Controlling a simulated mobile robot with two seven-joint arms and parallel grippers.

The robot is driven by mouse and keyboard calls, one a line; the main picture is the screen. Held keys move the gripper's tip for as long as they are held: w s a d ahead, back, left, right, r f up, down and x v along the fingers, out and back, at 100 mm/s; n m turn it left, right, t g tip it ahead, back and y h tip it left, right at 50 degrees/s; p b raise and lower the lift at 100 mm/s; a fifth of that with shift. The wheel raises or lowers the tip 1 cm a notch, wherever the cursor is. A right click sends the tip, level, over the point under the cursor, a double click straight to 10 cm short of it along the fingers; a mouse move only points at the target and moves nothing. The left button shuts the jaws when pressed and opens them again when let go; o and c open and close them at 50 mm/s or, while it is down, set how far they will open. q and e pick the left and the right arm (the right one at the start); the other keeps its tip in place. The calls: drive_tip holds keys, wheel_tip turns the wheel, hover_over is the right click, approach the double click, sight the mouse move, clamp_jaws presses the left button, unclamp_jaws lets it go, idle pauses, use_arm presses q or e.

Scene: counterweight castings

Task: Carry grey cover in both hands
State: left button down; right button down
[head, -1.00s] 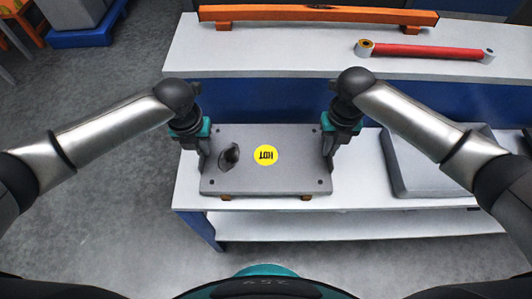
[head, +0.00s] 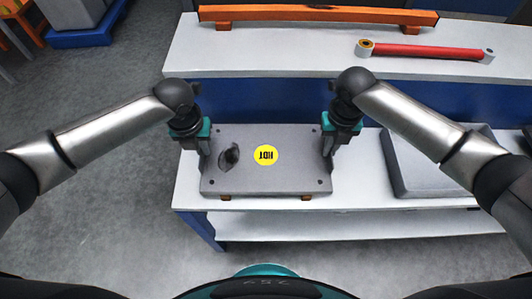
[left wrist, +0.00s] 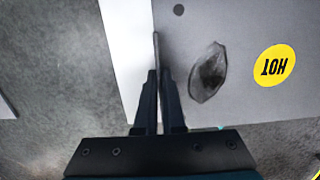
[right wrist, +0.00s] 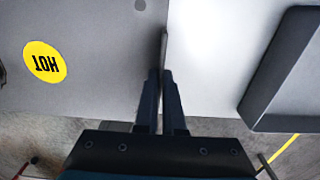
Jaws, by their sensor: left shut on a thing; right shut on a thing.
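The grey cover (head: 266,178) is a flat plate with a yellow HOT label (head: 265,155), a dark patch on its left part and small holes near its corners. It lies over the lower white bench, with orange-brown blocks (head: 225,197) showing under its near edge. My left gripper (head: 205,158) is shut on its left edge, and my right gripper (head: 329,150) is shut on its right edge. In the left wrist view the fingers (left wrist: 158,75) pinch the edge beside the dark patch. In the right wrist view the fingers (right wrist: 161,75) pinch the opposite edge.
A grey tray-like box (head: 420,168) stands on the lower bench (head: 360,190) to the right. The raised white shelf (head: 290,62) behind holds an orange beam (head: 320,15) and a red rod (head: 425,51). Open floor (head: 90,220) lies to the left.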

use_arm(q)
drive_tip(key=shift+w+r, duration=0.1)
drive_tip(key=shift+r, duration=0.1)
use_arm(e)
drive_tip(key=shift+w+r, duration=0.1)
drive_tip(key=shift+r, duration=0.15)
